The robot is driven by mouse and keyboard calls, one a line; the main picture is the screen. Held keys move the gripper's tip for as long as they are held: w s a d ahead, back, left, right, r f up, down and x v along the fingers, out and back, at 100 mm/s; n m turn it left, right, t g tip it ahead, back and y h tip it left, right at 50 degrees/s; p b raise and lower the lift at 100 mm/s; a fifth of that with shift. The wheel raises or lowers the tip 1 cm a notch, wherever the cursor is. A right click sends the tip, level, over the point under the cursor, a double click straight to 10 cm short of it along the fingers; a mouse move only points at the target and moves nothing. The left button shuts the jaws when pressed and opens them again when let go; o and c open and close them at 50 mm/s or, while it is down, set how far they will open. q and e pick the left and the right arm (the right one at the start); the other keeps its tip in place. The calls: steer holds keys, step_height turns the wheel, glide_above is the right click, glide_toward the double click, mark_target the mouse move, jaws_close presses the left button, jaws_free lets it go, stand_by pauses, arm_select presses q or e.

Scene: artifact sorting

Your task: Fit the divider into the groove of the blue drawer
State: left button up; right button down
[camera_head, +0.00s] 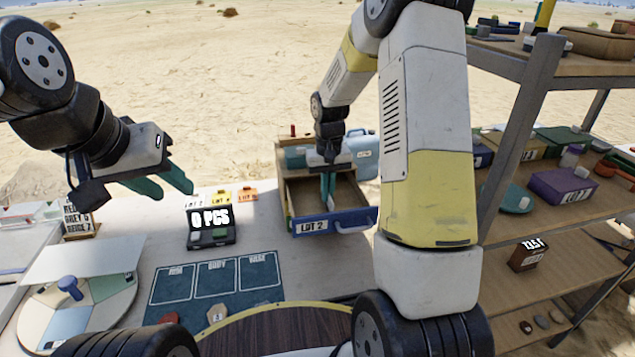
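The blue drawer (352,221) is pulled open from a wooden cabinet at the middle of the table. It has a dark blue front, a handle and a "LOT 2" label. My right gripper (328,190) points down into the open drawer. Its teal fingers look close together, and I cannot tell whether anything is between them. My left gripper (164,187) is above the table at the left, its teal fingers apart with nothing seen between them. I cannot make out the divider or the groove; my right gripper and arm cover part of the drawer.
A black "0 PCS" display (211,229) and a dark blue mat (216,279) lie left of the drawer. A round sectored tray (110,305) is front left. A loaded shelf rack (520,130) stands at the right. A round wooden board (280,330) is in front.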

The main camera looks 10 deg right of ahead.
steer(key=shift+f, duration=0.4)
steer(key=shift+f, duration=0.15)
steer(key=c, duration=1.6)
jaws_free()
steer(key=shift+c, duration=0.2)
